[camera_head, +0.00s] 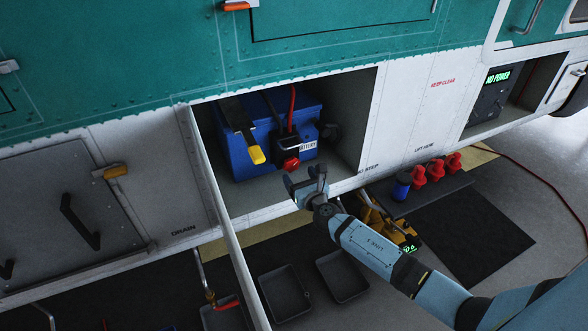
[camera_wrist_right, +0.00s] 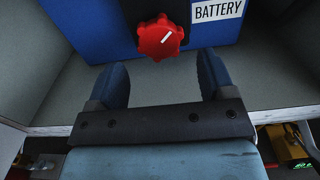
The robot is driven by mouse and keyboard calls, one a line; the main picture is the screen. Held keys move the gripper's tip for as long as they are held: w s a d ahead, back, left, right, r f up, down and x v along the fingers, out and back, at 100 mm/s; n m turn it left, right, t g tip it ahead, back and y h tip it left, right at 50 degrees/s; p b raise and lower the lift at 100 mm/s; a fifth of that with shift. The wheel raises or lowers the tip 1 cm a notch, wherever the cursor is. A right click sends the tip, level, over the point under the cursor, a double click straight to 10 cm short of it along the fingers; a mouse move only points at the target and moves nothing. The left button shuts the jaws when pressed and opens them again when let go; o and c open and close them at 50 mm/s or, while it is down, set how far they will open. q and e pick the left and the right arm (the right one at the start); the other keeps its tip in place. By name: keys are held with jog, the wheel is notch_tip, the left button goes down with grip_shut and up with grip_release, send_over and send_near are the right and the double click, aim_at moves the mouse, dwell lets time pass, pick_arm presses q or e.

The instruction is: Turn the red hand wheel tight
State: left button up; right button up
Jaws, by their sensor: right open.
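The red hand wheel (camera_head: 291,164) is on the front of a blue battery (camera_head: 243,148) inside an open bay in the helicopter's side. In the right wrist view the red hand wheel (camera_wrist_right: 161,38) has a lobed rim and a white mark slanting up to the right. A "BATTERY" label (camera_wrist_right: 217,11) is to its right. My right gripper (camera_head: 306,178) is at the bay's opening, a little below and in front of the wheel. In the wrist view its fingers (camera_wrist_right: 163,82) are apart with nothing between them, short of the wheel. My left gripper is not in view.
A yellow-ended lever (camera_head: 256,154) and a red cable (camera_head: 292,108) are close to the wheel. The bay's lower sill (camera_head: 262,215) and open door edge (camera_head: 215,190) border the opening. Black trays (camera_head: 284,293) and red items (camera_head: 435,169) lie below.

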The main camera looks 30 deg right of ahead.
aim_at(292, 167)
jog(key=w, duration=0.3)
jog(key=shift+w+d, duration=0.1)
jog(key=shift+w, duration=0.55)
jog(key=shift+c, duration=0.3)
jog(key=c, duration=0.9)
jog(key=shift+o, duration=0.3)
jog(key=shift+b, duration=0.3)
